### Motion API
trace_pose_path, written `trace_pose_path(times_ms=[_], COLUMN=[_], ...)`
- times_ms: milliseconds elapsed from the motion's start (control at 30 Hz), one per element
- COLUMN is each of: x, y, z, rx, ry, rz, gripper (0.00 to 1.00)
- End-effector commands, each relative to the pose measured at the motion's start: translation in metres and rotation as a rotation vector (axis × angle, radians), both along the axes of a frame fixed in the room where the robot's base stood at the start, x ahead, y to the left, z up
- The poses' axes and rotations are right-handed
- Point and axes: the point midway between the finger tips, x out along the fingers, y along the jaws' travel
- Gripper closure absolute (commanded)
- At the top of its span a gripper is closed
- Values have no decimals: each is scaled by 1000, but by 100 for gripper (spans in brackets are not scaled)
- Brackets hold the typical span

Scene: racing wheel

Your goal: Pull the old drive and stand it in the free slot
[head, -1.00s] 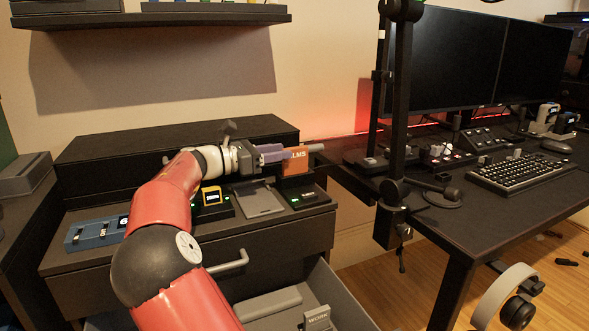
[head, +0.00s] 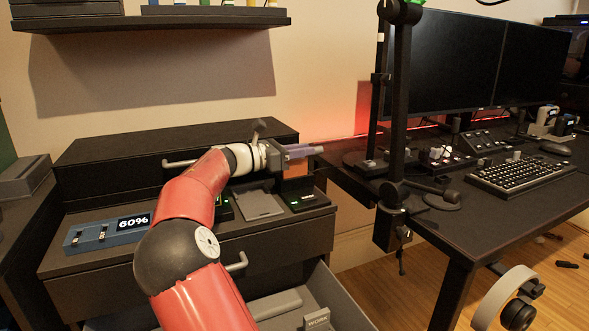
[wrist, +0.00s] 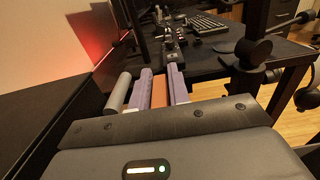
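An orange drive (head: 297,169) stands upright in a black dock (head: 309,202) with a green light, at the right end of the cabinet top. My gripper (head: 303,151) is at its upper part, and its purple fingers cover the label. In the wrist view, the two fingers (wrist: 162,86) lie on either side of the orange drive (wrist: 159,93). Whether they press on it cannot be seen. Another dock (head: 226,208) is mostly hidden behind my arm. I cannot make out which slot is free.
A blue box (head: 88,236) with a 60% display stands at the left. A grey plate (head: 259,205) lies between the docks. An open drawer (head: 345,295) below holds grey items. A long handle bar (head: 178,163) runs behind my arm. A black desk (head: 500,210) stands at the right.

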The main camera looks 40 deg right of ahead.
Motion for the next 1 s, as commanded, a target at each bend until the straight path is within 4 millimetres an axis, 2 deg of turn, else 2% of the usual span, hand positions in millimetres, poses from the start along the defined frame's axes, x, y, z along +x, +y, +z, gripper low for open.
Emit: trace_pose_path(times_ms=[33, 133, 467, 633, 767, 867, 1000], x=[0, 0, 0, 0, -1, 0, -1], y=[0, 0, 0, 0, -1, 0, -1], z=[0, 0, 1, 12, 31, 54, 95], rx=[0, 0, 0, 0, -1, -1, -3], ry=[0, 0, -1, -2, -5, -6, -8], rz=[0, 0, 0, 0, -1, 0, -1], gripper=[89, 100, 100, 100, 100, 100, 100])
